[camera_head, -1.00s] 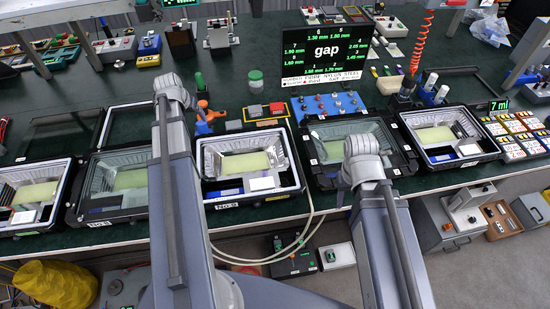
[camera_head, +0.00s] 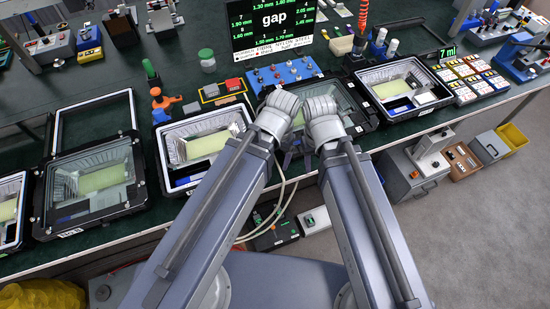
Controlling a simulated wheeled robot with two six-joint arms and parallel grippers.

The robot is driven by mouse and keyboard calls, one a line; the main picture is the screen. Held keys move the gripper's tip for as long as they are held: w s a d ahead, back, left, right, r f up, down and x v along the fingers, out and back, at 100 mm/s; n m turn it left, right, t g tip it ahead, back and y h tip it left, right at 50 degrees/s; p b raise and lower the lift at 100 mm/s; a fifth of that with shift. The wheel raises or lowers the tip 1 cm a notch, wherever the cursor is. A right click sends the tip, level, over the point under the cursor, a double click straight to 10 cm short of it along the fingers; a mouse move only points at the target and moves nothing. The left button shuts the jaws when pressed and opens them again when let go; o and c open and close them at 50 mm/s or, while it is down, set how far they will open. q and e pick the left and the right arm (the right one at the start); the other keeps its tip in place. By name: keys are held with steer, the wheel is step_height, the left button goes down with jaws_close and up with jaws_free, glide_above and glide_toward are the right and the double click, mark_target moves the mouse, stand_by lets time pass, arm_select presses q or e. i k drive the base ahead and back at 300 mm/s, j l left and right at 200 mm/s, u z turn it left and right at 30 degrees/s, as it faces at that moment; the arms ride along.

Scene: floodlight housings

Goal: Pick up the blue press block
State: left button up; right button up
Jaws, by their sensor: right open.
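A small blue block (camera_head: 183,182) lies in the front left corner of the open white-lined housing left of my arms. Another blue piece (camera_head: 399,110) lies in the open housing to the right; I cannot tell which is the press block. My right gripper (camera_head: 325,148) is open, over the front of the middle housing (camera_head: 357,98), mostly hidden behind its own wrist. My left wrist is close beside it, and its fingers are not clear. Neither gripper is seen touching a blue piece.
A gap display (camera_head: 272,28) stands behind a blue panel with knobs (camera_head: 283,73). A glass-covered housing (camera_head: 95,180) is on the left. Several coloured cards (camera_head: 468,80) lie at the right. Floor right of the bench is partly clear, with grey boxes (camera_head: 415,170) by the bench.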

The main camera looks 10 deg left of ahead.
mark_target(159, 115)
steer(key=u, duration=1.35)
steer(key=j+z, duration=0.1)
steer(key=z, duration=0.3)
steer(key=j+z, duration=0.1)
steer(key=z, duration=0.25)
steer(key=j+z, duration=0.1)
steer(key=z, duration=0.3)
steer(key=k+j+z, duration=0.85)
steer(key=k+j, duration=0.2)
steer(key=k, duration=0.15)
steer(key=k+j, duration=0.2)
steer(key=k, duration=0.15)
steer(key=i, duration=0.5)
